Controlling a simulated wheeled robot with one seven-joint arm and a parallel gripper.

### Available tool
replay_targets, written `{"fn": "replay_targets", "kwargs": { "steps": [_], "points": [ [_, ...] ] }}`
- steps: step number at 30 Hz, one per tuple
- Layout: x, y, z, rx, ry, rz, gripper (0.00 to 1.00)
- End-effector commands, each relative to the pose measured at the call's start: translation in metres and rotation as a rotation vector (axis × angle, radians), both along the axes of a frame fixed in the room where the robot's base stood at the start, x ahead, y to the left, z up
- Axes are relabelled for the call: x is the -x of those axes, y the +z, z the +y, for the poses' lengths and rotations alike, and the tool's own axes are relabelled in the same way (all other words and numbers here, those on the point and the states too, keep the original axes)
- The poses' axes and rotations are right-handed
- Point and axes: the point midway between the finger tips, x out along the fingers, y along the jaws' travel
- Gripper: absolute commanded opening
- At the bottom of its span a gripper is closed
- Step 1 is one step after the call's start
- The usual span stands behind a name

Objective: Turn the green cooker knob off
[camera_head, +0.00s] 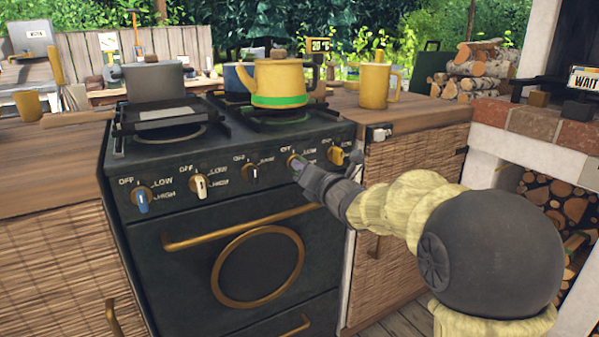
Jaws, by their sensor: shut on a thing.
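The dark cooker (190,235) stands in the middle, with a row of knobs along its front panel. The green knob (294,161) is the fourth from the left, and only a part of it shows at my gripper's tips. My gripper (299,168) reaches in from the right and is shut on the green knob. The fingers hide most of the knob, so I cannot tell which way it points. OFF and LOW labels show above it. A yellow kettle with a green band (281,84) stands on the back right of the cooker top.
Other knobs are blue (142,205), white (200,186), dark brown (251,174) and yellow (337,156), the yellow one close right of my gripper. A grey pot (153,80) sits at left. A brass oven handle (238,227) juts out below.

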Motion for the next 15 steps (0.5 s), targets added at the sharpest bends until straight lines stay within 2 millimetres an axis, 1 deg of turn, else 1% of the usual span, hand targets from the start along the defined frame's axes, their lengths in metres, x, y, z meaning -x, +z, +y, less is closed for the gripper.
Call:
{"fn": "replay_targets", "kwargs": {
  "steps": [1, 9, 15],
  "points": [
    [0.0004, -0.0061, 0.0006, 0.027, 0.001, -0.021, 0.04],
    [0.0002, -0.0049, 0.0004, 0.183, 0.001, -0.125, 0.04],
    [0.0002, -0.0004, 0.0004, 0.210, 0.000, -0.142, 0.04]
  ]
}}
